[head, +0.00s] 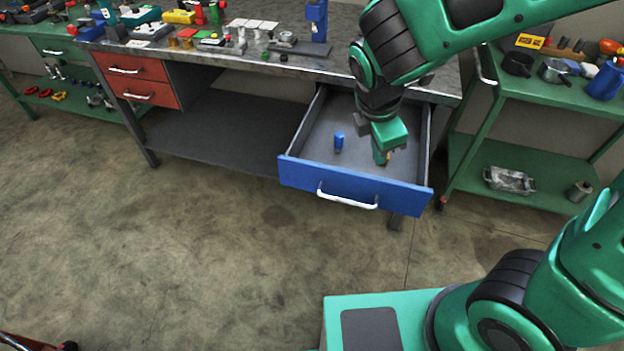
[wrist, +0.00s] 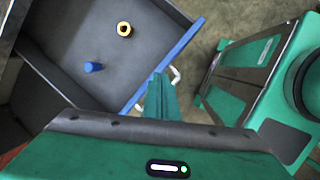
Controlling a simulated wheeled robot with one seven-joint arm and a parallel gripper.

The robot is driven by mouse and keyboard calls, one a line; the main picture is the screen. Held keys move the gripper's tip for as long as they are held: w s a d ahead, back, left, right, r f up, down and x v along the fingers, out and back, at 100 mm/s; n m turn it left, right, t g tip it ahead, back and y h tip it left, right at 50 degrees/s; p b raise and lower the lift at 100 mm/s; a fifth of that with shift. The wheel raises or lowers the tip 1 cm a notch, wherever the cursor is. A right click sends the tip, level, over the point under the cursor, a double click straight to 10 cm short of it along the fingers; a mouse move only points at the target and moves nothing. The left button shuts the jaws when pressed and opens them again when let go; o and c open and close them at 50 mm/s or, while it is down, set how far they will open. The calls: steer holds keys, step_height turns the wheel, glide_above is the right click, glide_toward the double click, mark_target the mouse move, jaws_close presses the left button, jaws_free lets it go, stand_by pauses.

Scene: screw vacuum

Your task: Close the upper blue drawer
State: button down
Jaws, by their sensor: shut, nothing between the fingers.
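The upper blue drawer (head: 350,184) is pulled well out of the workbench, its blue front panel and white handle (head: 347,201) facing the room. In the wrist view its front edge (wrist: 183,43) and part of the handle (wrist: 175,75) show. A blue cylinder (head: 338,143) stands inside, also seen in the wrist view (wrist: 92,67). A brass ring-shaped piece (wrist: 124,29) lies in it too, mostly hidden by my gripper in the head view. My gripper (head: 381,160) points down over the drawer in the head view, shut and empty. Its fingers (wrist: 160,96) overlap the front edge in the wrist view.
Two red drawers (head: 137,80) on the bench's left are shut. The bench top (head: 262,52) carries several parts and tools. A green cart (head: 470,160) stands close to the right of the open drawer. The floor (head: 200,220) in front is clear.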

mark_target(310, 181)
steer(key=s+a+f+n+t, duration=0.1)
steer(key=a+f+n, duration=0.1)
steer(key=a+n, duration=0.55)
steer(key=s+a+f+n+t, duration=0.1)
steer(key=s+a+f+n, duration=0.2)
steer(key=a, duration=0.7)
steer(key=shift+n+y, duration=0.4)
steer(key=shift+n, duration=0.25)
steer(key=shift+w+d+f, duration=0.5)
steer(key=shift+w+f, duration=0.9)
steer(key=shift+f, duration=0.1)
steer(key=shift+w+d+f, duration=0.5)
steer(key=shift+w+f, duration=0.9)
steer(key=shift+f, duration=0.15)
steer(key=shift+w+d+f, duration=0.5)
steer(key=shift+w+f, duration=0.9)
steer(key=shift+f, duration=0.1)
